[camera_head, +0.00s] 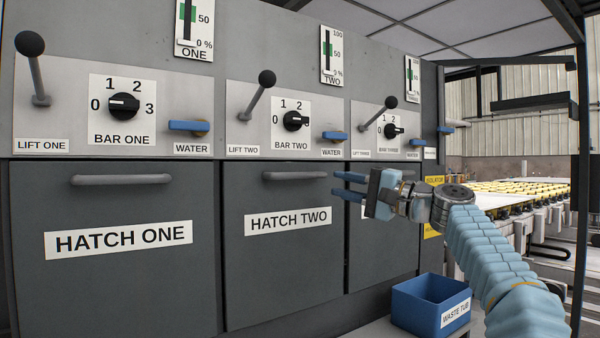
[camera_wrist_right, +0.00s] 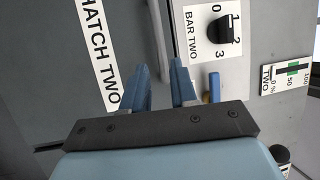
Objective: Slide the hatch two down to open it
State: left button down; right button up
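Hatch two (camera_head: 275,270) is a dark grey panel with a white HATCH TWO label (camera_head: 288,221). Its top edge sits against the lighter control panel, so it looks closed. A horizontal grey handle (camera_head: 295,176) runs near its top. My right gripper (camera_head: 348,186) is open and empty, with its blue fingers pointing left just beyond the handle's right end. In the right wrist view the two fingers (camera_wrist_right: 160,88) stand apart, with the HATCH TWO label at the upper left. How far the fingers are from the panel is hard to tell. My left gripper is not in view.
Above the hatch are the lift two lever (camera_head: 258,95), the bar two knob (camera_head: 295,121) and a blue water handle (camera_head: 335,136). Hatch one (camera_head: 130,285) is at the left. A blue waste tub (camera_head: 415,305) stands below my right arm. The space before hatch two's handle is clear.

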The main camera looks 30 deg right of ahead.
aim_at(308, 176)
jog(key=p+x, duration=0.3)
jog(key=x, duration=0.6)
jog(key=shift+s+r, duration=0.1)
jog(key=shift+r, duration=0.05)
jog(key=shift+w+a+p, duration=0.3)
jog(key=shift+w, duration=0.25)
grip_shut()
